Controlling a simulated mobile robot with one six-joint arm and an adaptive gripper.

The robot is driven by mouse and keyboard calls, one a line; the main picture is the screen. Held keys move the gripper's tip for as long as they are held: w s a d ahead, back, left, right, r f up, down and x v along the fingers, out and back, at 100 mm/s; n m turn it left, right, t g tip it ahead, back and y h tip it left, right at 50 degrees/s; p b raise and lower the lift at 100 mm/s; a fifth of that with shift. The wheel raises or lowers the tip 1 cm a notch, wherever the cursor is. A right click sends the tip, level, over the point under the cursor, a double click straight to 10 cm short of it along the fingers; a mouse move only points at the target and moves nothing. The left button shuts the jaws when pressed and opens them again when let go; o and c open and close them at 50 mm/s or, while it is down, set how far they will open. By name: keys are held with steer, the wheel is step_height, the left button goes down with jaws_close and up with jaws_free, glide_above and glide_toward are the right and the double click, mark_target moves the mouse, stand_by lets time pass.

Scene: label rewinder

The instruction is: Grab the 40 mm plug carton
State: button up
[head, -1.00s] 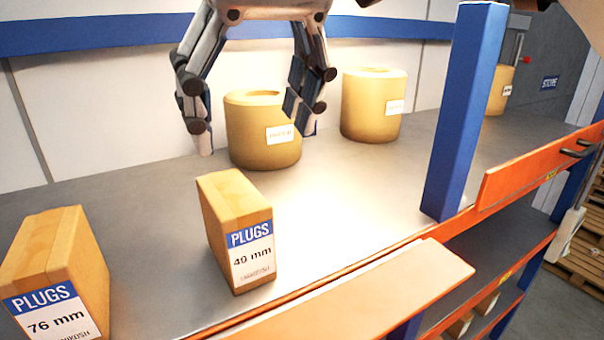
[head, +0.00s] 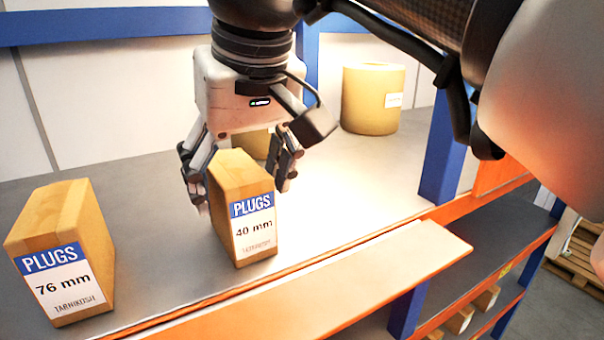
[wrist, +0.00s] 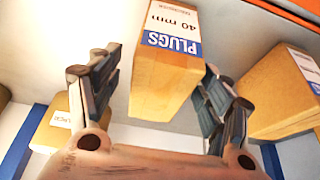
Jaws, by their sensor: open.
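The 40 mm plug carton (head: 238,190) stands upright on the grey shelf, its blue and white "PLUGS 40 mm" label facing the front. My gripper (head: 240,190) is lowered over it, with one finger on each side. In the wrist view the carton (wrist: 166,88) shows between the two spread fingers of my gripper (wrist: 163,85), with a visible gap on the left. On the right the finger is close to the carton, and I cannot tell whether it touches. The jaws are open.
The 76 mm plug carton (head: 62,250) stands to the left on the shelf. A round tan roll (head: 372,100) stands at the back, and another is mostly hidden behind my gripper. A blue post (head: 440,160) rises on the right. An orange-edged board (head: 400,270) runs along the front.

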steer(key=x, duration=0.4)
steer(key=shift+a, duration=0.2)
steer(key=shift+w, duration=0.1)
steer(key=shift+c, duration=0.3)
steer(key=shift+r, duration=0.1)
steer(key=c, duration=1.3)
